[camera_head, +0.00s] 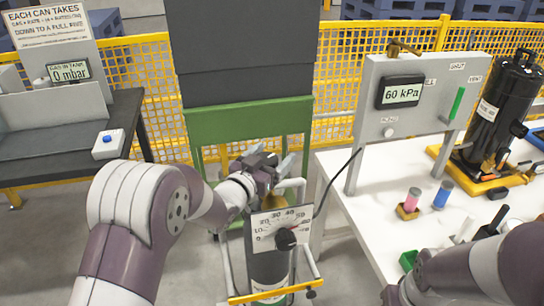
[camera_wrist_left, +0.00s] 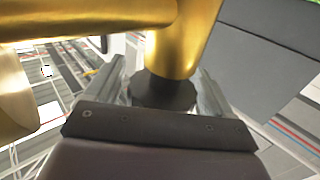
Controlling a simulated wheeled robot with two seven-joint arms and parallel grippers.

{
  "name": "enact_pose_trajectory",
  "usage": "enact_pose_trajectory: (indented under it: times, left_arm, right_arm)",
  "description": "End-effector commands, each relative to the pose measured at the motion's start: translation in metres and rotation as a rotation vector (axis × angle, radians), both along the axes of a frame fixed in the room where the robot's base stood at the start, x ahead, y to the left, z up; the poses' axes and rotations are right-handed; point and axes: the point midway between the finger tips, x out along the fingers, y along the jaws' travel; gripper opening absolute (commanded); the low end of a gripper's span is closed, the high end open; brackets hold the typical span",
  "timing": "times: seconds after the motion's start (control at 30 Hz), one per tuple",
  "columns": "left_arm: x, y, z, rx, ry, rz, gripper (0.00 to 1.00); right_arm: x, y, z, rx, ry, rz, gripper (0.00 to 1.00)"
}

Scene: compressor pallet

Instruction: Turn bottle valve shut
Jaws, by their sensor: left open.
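The gas bottle (camera_head: 268,266) stands upright on a small trolley in front of the green frame, behind a dial plate (camera_head: 270,228) with a black knob. Its brass valve top (camera_head: 266,199) is partly hidden by my left gripper (camera_head: 278,170). In the left wrist view, the brass valve body (camera_wrist_left: 190,45) fills the upper part. A black valve knob (camera_wrist_left: 163,90) hangs from it between the two fingers of my left gripper (camera_wrist_left: 163,84), which are open on either side of it. I cannot tell whether they touch it. My right gripper is not visible; only my right arm shows at lower right.
A white table (camera_head: 350,190) at right bears a panel with a 60 kPa display (camera_head: 402,92), a green lever (camera_head: 457,103), a black compressor (camera_head: 503,105) and small coloured cans. A grey bench (camera_head: 70,135) is at left. Yellow fencing (camera_head: 345,60) stands behind.

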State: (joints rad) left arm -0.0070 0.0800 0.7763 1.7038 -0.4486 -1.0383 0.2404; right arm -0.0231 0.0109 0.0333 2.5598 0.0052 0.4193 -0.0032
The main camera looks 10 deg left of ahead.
Motion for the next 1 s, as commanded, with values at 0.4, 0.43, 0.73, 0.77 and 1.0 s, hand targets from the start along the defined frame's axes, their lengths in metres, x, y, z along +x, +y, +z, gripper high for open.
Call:
enact_pose_trajectory:
  times: [0.4, 0.43, 0.73, 0.77, 1.0]
  left_arm:
    - [0.0, 0.0, -0.001, 0.001, 0.002, 0.001, 0.32]
    - [0.0, 0.0, -0.001, 0.001, 0.002, 0.0, 0.32]
    - [0.0, 0.0, -0.001, 0.001, 0.005, -0.058, 0.32]
    - [-0.001, 0.0, -0.001, 0.001, 0.004, -0.073, 0.32]
    - [-0.002, -0.002, 0.0, 0.001, 0.006, -0.249, 0.32]
  right_arm:
    - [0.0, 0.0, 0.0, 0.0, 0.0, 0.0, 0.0]
    - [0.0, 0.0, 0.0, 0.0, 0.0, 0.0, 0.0]
    - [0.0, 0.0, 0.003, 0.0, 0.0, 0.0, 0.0]
    - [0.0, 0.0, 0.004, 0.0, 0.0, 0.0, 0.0]
    - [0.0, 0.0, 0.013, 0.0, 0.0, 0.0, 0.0]
